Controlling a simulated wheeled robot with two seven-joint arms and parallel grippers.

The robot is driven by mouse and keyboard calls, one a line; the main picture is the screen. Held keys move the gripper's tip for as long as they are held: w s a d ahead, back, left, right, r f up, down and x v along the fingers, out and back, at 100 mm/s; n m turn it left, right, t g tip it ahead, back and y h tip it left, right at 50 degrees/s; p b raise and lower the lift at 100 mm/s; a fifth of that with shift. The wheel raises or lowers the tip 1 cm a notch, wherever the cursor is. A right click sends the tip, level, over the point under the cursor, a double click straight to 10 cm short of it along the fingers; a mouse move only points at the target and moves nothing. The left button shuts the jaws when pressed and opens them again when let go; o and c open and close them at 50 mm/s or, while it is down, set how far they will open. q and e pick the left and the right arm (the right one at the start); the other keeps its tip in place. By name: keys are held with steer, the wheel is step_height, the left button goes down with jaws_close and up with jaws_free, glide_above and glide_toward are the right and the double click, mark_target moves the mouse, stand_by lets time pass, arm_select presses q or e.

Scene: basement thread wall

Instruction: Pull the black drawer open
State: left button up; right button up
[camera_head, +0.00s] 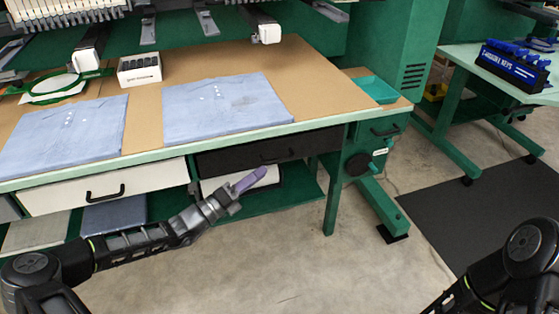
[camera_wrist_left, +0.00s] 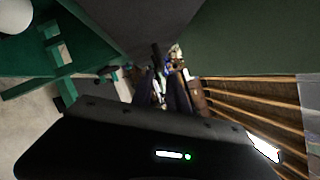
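The black drawer (camera_head: 225,160) sits under the front edge of the green-edged table, to the right of a white drawer. Its front looks flush with the table edge, and it has a dark handle (camera_head: 278,156). My left gripper (camera_head: 250,180), with a purple finger part, is below and in front of the drawer, left of the handle and apart from it. Its finger gap does not show clearly. The left wrist view shows a dark housing with a green light, and I cannot make out the drawer there. My right arm shows at the lower right, its gripper out of frame.
The white drawer (camera_head: 100,189) is shut at the left. Two folded blue shirts (camera_head: 225,106) lie on the tabletop, with a white box (camera_head: 139,70) behind them. A green table leg (camera_head: 332,195) stands right of the drawer. The concrete floor (camera_head: 260,255) in front is clear.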

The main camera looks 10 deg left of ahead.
mark_target(278, 161)
arm_select(q)
steer(key=b+x, duration=0.1)
steer(key=x, duration=0.5)
steer(key=shift+w+d+b, duration=0.2)
steer(key=shift+b, duration=0.1)
steer(key=shift+w+d+r, duration=0.15)
steer(key=shift+w+d, duration=0.15)
steer(key=shift+w, duration=0.15)
jaws_close()
stand_by(0.8)
